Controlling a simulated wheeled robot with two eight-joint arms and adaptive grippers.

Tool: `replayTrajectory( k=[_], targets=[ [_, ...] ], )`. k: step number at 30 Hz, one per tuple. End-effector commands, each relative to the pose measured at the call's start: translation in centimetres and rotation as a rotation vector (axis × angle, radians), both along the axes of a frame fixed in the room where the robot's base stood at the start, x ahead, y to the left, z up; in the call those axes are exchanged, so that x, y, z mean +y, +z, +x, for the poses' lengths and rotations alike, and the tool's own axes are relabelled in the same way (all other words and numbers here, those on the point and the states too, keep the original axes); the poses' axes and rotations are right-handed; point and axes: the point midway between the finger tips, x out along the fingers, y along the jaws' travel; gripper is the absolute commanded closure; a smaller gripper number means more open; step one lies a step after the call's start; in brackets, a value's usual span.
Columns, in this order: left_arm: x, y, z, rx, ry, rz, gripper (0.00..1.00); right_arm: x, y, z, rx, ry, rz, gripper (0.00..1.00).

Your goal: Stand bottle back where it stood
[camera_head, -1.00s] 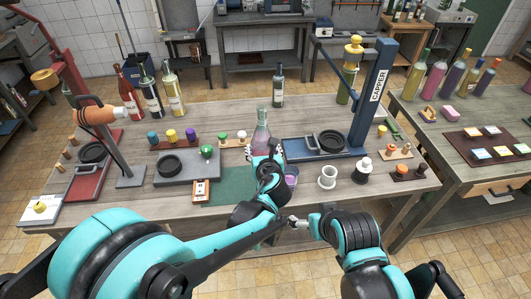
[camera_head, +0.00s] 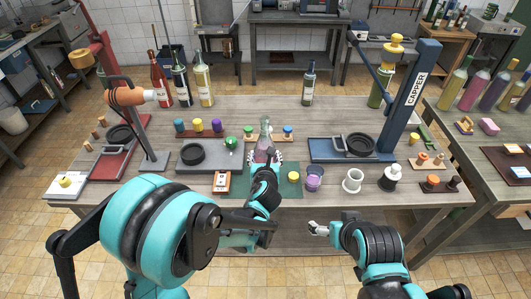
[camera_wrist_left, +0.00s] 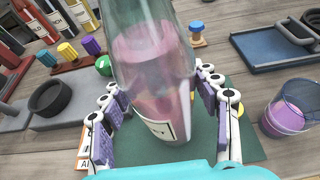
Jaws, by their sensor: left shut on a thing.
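A clear glass bottle (camera_head: 265,137) with pink liquid and a white label is held upright, or nearly so, in my left gripper (camera_head: 265,158). In the left wrist view, the fingers close around both sides of the bottle (camera_wrist_left: 152,60). Its base is over the dark green mat (camera_head: 290,187), which also shows in the wrist view (camera_wrist_left: 237,140). I cannot tell whether the base touches the mat. My right gripper (camera_head: 318,228) is away from the table's things, in front of its near edge, and looks empty. Its finger opening is too small to judge.
A glass of purple liquid (camera_head: 314,178) stands just right of the mat. A yellow stopper (camera_head: 293,176) is on the mat. A grey tray with a black ring (camera_head: 191,154) lies left, and the blue capper (camera_head: 410,90) stands right. A dark bottle (camera_head: 308,84) stands behind.

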Motion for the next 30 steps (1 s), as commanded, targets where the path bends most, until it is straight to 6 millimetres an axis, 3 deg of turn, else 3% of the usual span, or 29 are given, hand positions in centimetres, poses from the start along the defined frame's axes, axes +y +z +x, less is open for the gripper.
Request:
replayTrajectory(
  k=[14, 15, 16, 28, 30],
  targets=[
    [-0.05, -0.85, 0.01, -0.002, -0.001, 0.001, 0.99, 0.00, -0.57, 0.00, 0.000, 0.000, 0.000, 0.15],
    [-0.02, -0.86, -0.02, 0.000, 0.000, 0.000, 0.28, 0.00, -0.47, 0.00, 0.000, 0.000, 0.000, 0.15],
    [-0.02, -0.84, -0.01, 0.000, 0.000, 0.000, 0.20, 0.00, -0.45, 0.00, 0.000, 0.000, 0.000, 0.15],
    [-0.02, -0.40, -0.01, 0.000, 0.000, 0.000, 0.18, 0.00, -0.02, 0.00, 0.000, 0.000, 0.000, 0.15],
    [-0.09, -0.13, -0.80, 0.000, -0.002, 0.000, 0.18, 0.00, 0.06, 0.00, 0.000, 0.000, 0.000, 0.15]
  ],
)
